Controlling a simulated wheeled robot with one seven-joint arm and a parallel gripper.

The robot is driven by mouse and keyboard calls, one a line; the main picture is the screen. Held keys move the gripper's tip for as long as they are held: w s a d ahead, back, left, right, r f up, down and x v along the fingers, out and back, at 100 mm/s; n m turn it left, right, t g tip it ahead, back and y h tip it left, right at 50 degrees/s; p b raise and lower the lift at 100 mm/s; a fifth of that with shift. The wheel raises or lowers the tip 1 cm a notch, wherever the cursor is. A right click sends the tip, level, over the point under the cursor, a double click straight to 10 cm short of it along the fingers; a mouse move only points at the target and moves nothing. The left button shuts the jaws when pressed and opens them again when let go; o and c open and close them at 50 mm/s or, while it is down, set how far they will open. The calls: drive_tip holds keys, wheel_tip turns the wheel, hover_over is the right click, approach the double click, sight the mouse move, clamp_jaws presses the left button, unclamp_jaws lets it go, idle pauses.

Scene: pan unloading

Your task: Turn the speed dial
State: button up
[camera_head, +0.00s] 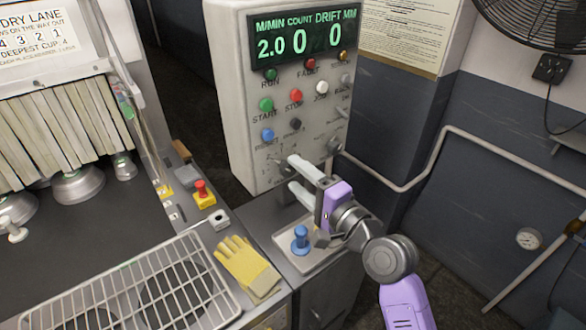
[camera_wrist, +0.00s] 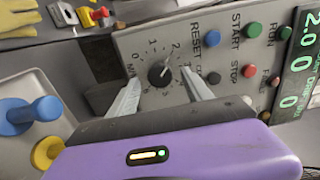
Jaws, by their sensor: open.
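The speed dial (camera_wrist: 159,73) is a small black round knob on the grey control panel, with a numbered scale around it. Its pale pointer mark faces toward the 2. My gripper (camera_head: 294,174) is in front of the lower part of the panel in the head view, where its fingers mostly hide the dial. In the wrist view my gripper (camera_wrist: 161,78) is open, one finger on each side of the dial. I cannot tell whether either finger touches it. The green display (camera_head: 303,37) on the control panel (camera_head: 240,120) reads 2.0, 0 and 0.
Coloured buttons, including a red stop button (camera_head: 295,96), sit above the dial. Yellow gloves (camera_head: 247,266), a red mushroom button (camera_head: 201,188) and a wire rack (camera_head: 130,290) are at the left. A pipe (camera_head: 490,150) runs along the right wall.

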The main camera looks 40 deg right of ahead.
drive_tip(key=shift+w, duration=1.15)
clamp_jaws()
drive_tip(key=shift+f+n, duration=0.1)
drive_tip(key=shift+n, duration=0.2)
